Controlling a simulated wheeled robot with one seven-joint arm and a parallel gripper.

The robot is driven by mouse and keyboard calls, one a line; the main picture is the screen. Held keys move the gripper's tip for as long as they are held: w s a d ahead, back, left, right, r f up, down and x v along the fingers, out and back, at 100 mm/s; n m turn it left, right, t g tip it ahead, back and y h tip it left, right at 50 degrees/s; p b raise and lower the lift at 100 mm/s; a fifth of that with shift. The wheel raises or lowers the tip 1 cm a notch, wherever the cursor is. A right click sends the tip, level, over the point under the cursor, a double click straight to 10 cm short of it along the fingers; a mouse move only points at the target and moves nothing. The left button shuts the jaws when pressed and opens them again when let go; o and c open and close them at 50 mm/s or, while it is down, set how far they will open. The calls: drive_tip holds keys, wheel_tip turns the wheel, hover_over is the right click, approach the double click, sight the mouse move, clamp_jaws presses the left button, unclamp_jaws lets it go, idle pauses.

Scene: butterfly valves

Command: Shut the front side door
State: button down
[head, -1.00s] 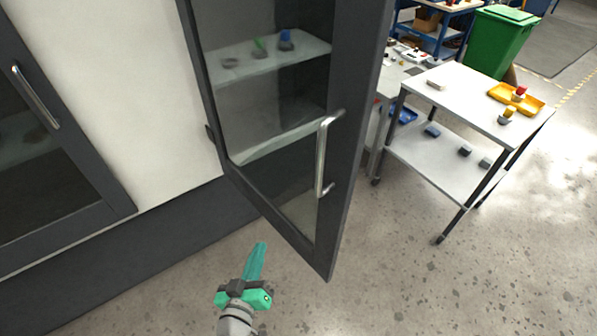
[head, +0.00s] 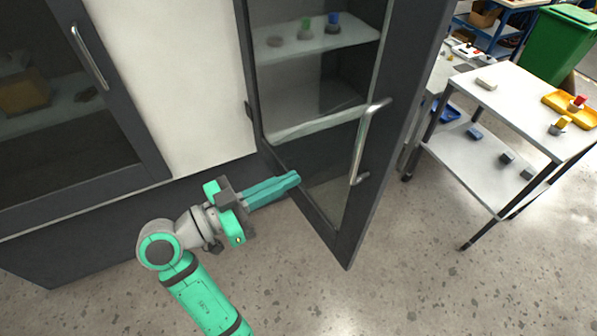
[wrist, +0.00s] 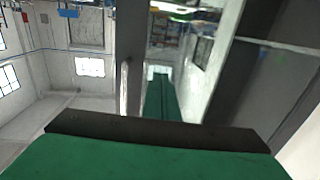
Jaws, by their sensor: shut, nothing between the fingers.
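The front side door (head: 385,190) is a dark-framed glass door standing open, swung out from the cabinet, in the middle of the head view. Its upright metal handle (head: 362,150) is on the right part of the frame, on the face towards me. My gripper (head: 297,180) is green, shut and empty. Its fingers point right at the lower part of the door, left of and below the handle. I cannot tell whether the tips touch it. In the wrist view, green fingers (wrist: 160,96) show beside a vertical bar that looks like the handle (wrist: 124,88).
A shut dark glass door (head: 135,150) stands at the left. Shelves with small items show through the open door's glass. A white two-tier table (head: 505,105) with small parts and a green bin (head: 560,45) are at the right. The floor in front is clear.

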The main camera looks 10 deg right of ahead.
sight(347, 152)
drive_tip(key=x, duration=1.2)
drive_tip(key=shift+w+d, duration=0.2)
